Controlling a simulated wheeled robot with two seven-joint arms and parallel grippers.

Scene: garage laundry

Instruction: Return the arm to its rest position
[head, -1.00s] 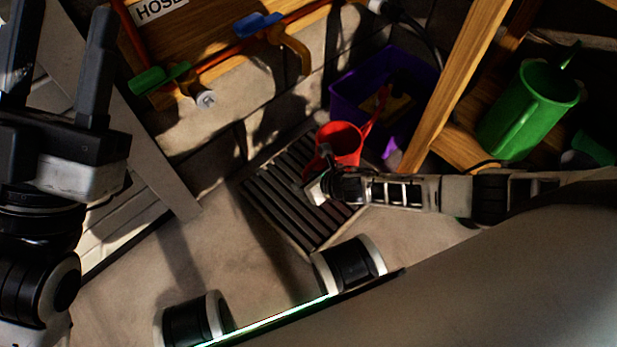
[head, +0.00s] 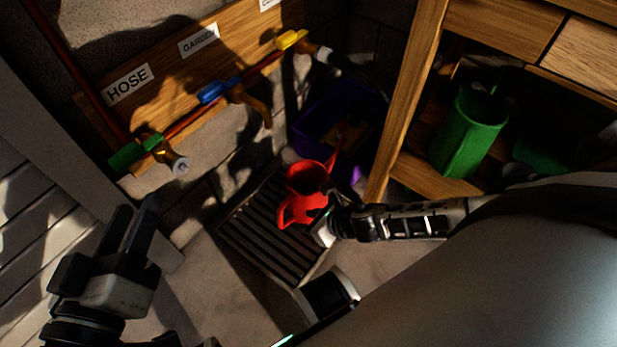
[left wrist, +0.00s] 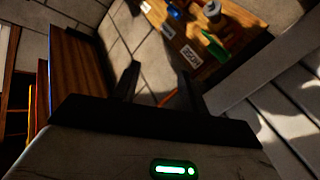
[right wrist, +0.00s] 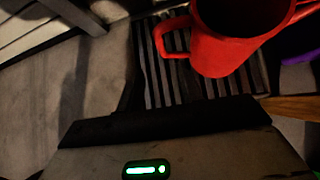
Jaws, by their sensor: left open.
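My left gripper (head: 133,215) is open and empty at the lower left of the head view, in front of the pale slatted panel. Its two dark fingers stand apart in the left wrist view (left wrist: 158,82). My right gripper (head: 328,222) is beside the red watering can (head: 308,178), low over the floor grate. The can fills the top of the right wrist view (right wrist: 225,45), with its handle at the left. The fingers of my right gripper do not show there, so its hold on the can is unclear.
The dark slatted grate (head: 262,238) lies under the can. A purple bin (head: 312,128) stands behind it. A board with labelled taps (head: 190,55) is on the back wall. Bare floor lies left of the grate.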

